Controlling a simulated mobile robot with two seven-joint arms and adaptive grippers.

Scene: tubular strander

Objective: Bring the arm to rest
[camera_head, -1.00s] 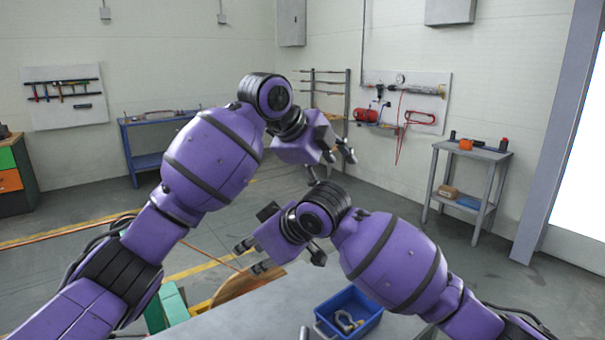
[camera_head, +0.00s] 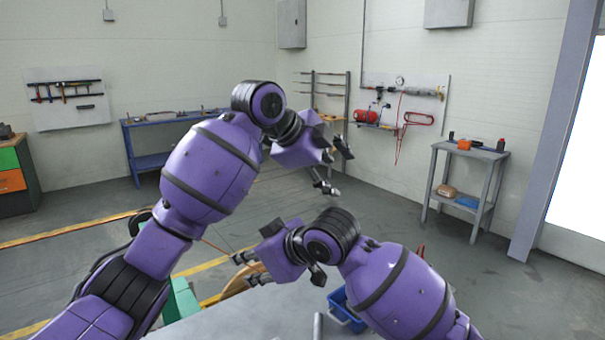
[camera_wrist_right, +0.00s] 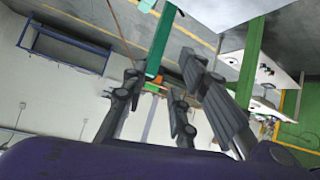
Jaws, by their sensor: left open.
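My left gripper (camera_head: 337,168) is at the end of the purple arm coming in from the left. Its fingers are apart, with nothing seen between them, in the air near the picture's middle. My right gripper (camera_head: 248,268) is at the end of the purple arm from the right and points left, above the far edge of the grey table. Its fingers are spread and empty in the head view. In the right wrist view its dark fingers (camera_wrist_right: 165,105) also stand apart with nothing held.
The grey table (camera_head: 255,318) lies below my right arm. A blue bin (camera_head: 338,305) on it is mostly hidden by that arm. A grey side table (camera_head: 470,151) stands right and a blue workbench (camera_head: 150,162) at the back left. Floor between them is clear.

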